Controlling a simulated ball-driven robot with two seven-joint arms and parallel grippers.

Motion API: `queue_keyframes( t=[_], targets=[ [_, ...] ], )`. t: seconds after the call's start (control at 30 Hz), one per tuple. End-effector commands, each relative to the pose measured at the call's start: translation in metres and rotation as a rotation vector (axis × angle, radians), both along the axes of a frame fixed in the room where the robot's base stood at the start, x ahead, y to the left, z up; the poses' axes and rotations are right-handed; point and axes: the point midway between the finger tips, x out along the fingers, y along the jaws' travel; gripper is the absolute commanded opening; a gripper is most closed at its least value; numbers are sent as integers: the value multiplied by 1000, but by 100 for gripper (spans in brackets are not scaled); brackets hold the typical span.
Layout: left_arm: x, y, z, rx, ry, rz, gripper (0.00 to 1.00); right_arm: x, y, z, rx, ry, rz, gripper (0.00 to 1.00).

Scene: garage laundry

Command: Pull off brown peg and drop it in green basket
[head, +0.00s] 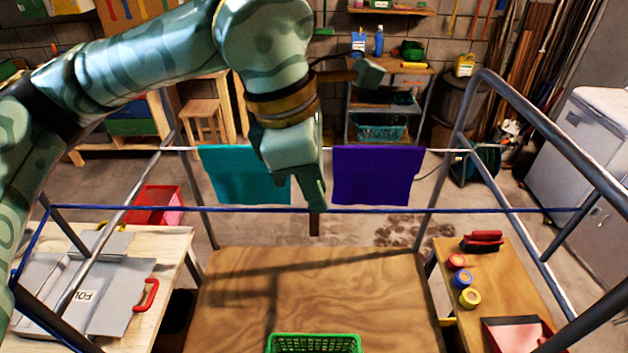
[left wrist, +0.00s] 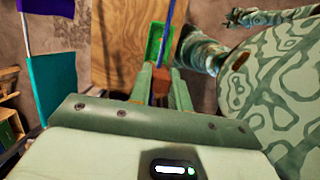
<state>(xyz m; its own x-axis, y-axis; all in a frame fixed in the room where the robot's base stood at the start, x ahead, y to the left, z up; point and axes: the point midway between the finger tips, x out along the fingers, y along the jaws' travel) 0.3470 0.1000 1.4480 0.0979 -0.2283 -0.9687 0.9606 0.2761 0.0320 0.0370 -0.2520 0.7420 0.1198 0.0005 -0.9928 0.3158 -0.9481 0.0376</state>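The brown peg (head: 315,225) hangs upright at the blue line (head: 375,211), between the two cloths and above the wooden table's far edge. My left gripper (head: 316,204) points down at it from above. In the left wrist view the peg (left wrist: 160,86) lies between the two fingers (left wrist: 161,75) of this gripper. Whether the fingers press on it I cannot tell. The green basket (head: 314,342) stands at the table's near edge, cut off by the frame. It also shows in the left wrist view (left wrist: 154,45).
A teal cloth (head: 240,180) and a purple cloth (head: 375,175) hang either side of my left gripper. Metal rack rails (head: 535,130) flank the wooden table (head: 310,290), which is bare around the basket. Side tables hold a folding board (head: 95,290) and tape rolls (head: 462,280).

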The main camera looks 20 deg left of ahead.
Motion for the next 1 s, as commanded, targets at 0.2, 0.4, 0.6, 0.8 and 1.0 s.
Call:
queue_keyframes(
  t=[0.2, 0.4, 0.6, 0.8, 1.0],
  targets=[
    [0, 0, 1, 0, -1, 0, 0, 0, 0, 1, 0, 1, 0, 36],
    [1, 0, 11, 0, -3, 1, 0, 0, 0, 6, 0, 1, 0, 36],
    [1, 0, 24, -1, -4, 1, 0, 0, 0, 13, 0, 1, 1, 36],
    [0, 0, 36, 0, -2, 0, 0, 0, 0, 20, 0, 0, 1, 36],
    [0, 0, 48, 0, -2, 0, 0, 0, 0, 27, 0, 0, 1, 36]
  ],
)
